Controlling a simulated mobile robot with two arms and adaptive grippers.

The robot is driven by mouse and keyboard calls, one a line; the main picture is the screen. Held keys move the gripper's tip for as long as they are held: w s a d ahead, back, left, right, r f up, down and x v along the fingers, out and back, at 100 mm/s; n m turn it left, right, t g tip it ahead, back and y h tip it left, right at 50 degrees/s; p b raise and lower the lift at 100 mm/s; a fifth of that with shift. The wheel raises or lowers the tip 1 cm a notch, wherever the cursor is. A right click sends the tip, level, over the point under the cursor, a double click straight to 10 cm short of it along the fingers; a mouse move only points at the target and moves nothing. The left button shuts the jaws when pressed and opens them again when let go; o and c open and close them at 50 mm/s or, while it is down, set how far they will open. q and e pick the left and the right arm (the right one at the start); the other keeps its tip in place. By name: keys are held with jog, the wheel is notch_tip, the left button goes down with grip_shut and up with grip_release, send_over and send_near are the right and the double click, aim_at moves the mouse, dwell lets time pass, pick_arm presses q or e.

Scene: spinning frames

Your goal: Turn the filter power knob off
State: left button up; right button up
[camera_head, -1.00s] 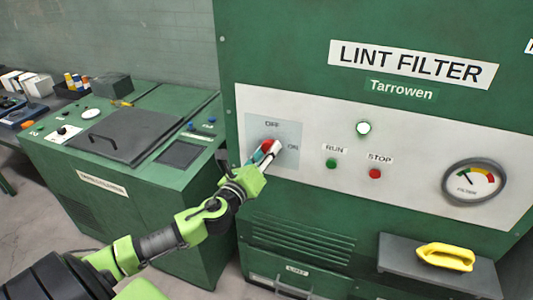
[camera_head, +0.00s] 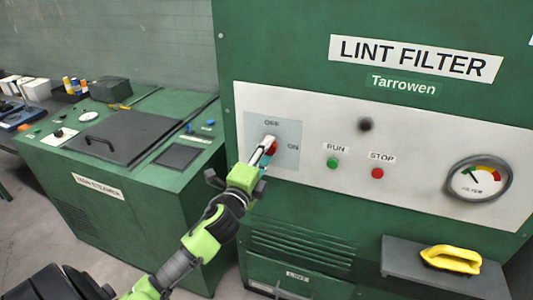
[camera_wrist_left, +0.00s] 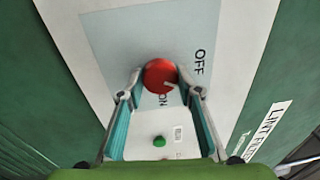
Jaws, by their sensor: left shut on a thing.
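The red filter power knob (camera_head: 270,147) sits on a light blue plate (camera_head: 290,130) on the lint filter's front panel. OFF is printed above it and ON to its right. My left gripper (camera_head: 266,148) reaches up to the knob and is shut on it, partly hiding it in the head view. In the left wrist view the knob (camera_wrist_left: 160,74) shows between the finger ends (camera_wrist_left: 160,92). A small white mark on its lower right edge lies between the directions of the OFF and ON labels. My right gripper is not in view.
The round lamp (camera_head: 366,125) on the panel is dark. Green RUN (camera_head: 332,163) and red STOP (camera_head: 377,173) buttons and a gauge (camera_head: 479,179) are to the right. A green steamer cabinet (camera_head: 130,200) stands at left.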

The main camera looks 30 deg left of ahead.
pick_arm(q)
jog(key=n+y, duration=0.1)
jog(key=n, duration=0.5)
jog(key=shift+n, duration=0.3)
dwell(0.4)
jog(key=o, duration=1.1)
jog(key=v, duration=1.2)
